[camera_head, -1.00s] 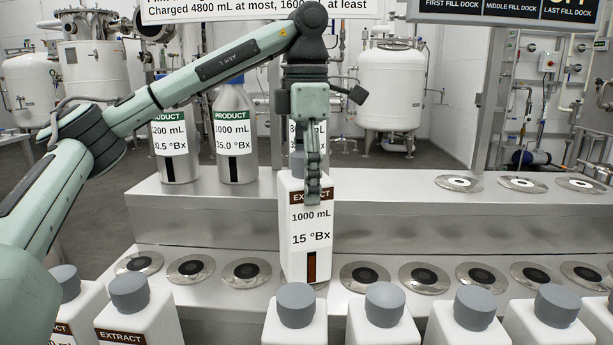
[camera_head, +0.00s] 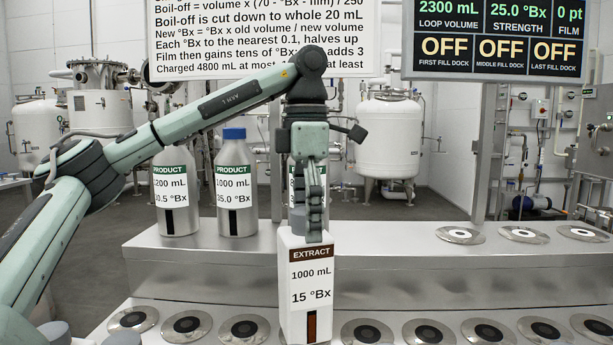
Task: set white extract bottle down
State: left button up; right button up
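The white extract bottle (camera_head: 305,290) carries a label reading EXTRACT, 1000 mL, 15 °Bx. It is upright at the lower shelf (camera_head: 268,316), in the row of dark-centred discs. My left gripper (camera_head: 314,225) points down at the bottle's top, with its fingers in front of the neck and cap. The fingers are seen edge-on, so their opening and any grip on the cap are hidden. I cannot tell whether the bottle's base touches the shelf. My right gripper is not in view.
Two silver product bottles (camera_head: 176,195) (camera_head: 235,190) stand on the upper shelf at left; another is behind my gripper. White-centred discs (camera_head: 460,235) lie bare at right. Dark-centred discs (camera_head: 367,333) flank the extract bottle. A display (camera_head: 497,40) reads OFF for all three docks.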

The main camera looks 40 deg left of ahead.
pick_arm(q)
notch_tip(320, 180, up, 9)
jog(key=shift+r, duration=0.2)
dwell(0.6)
dwell(1.7)
